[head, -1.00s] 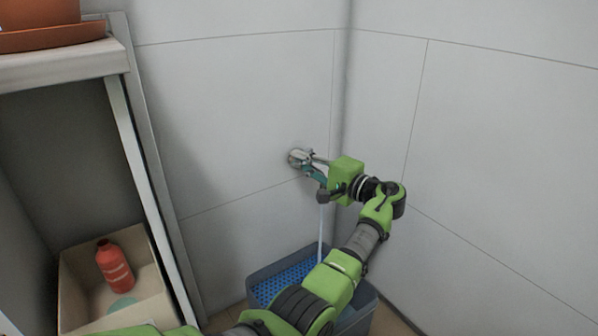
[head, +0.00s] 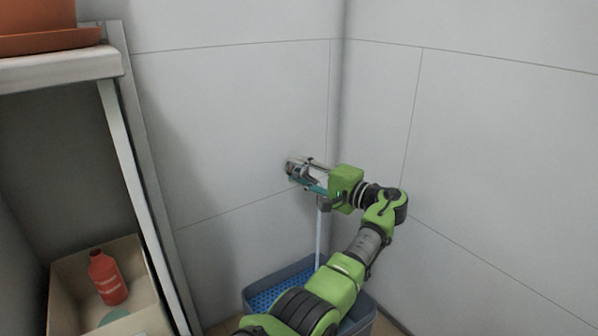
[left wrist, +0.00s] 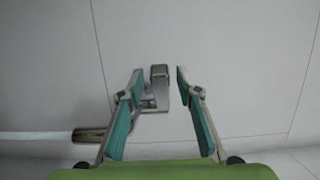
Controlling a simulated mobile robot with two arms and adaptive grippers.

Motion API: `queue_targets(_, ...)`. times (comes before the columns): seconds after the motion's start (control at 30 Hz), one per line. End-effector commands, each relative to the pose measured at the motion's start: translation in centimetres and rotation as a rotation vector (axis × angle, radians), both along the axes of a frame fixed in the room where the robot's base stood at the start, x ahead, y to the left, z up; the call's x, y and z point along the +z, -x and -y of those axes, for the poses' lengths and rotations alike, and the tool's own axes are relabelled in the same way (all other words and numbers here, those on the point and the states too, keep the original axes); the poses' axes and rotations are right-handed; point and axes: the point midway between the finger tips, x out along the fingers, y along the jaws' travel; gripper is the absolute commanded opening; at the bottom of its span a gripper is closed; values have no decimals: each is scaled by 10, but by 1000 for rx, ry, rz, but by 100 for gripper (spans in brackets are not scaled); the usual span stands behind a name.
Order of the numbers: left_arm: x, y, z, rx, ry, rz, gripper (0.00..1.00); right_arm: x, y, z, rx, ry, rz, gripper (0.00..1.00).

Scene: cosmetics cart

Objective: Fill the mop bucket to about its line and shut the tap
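The metal tap (head: 292,168) is on the back wall near the corner. In the left wrist view the tap (left wrist: 160,92) shows between the two fingers, with its spout at the lower left. My left gripper (head: 306,174) is at the tap. In the left wrist view its teal fingers (left wrist: 158,85) are open, one on each side of the tap's handle, with a gap at least on the right. A pale stream of water (head: 319,235) falls from the spout. The blue-grey mop bucket (head: 262,276) stands below; my arm hides much of it and its water level. My right gripper is out of view.
At the left stands a shelf unit (head: 60,66) with a terracotta pot on top. Below, a box (head: 75,290) holds a red bottle (head: 107,278). The walls meet close to the tap; the wall to the right is bare.

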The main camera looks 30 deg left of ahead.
Motion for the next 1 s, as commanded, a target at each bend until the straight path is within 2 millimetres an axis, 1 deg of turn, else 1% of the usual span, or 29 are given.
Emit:
queue_targets(0.13, 1, 0, 2, -1, -1, 1, 32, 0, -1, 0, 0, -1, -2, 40)
queue_targets(0.27, 0, 1, 17, -2, 0, 1, 32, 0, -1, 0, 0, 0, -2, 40)
queue_targets(0.6, 0, 9, 87, -3, 0, 0, 32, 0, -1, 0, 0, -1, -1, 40)
queue_targets(0.7, 0, 11, 102, -2, 0, -1, 32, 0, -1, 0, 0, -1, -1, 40)
queue_targets(0.83, 0, 13, 115, -1, 0, 0, 32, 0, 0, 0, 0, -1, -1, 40)
queue_targets(1.0, 0, 14, 120, 0, 0, 0, 32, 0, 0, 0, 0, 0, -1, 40)
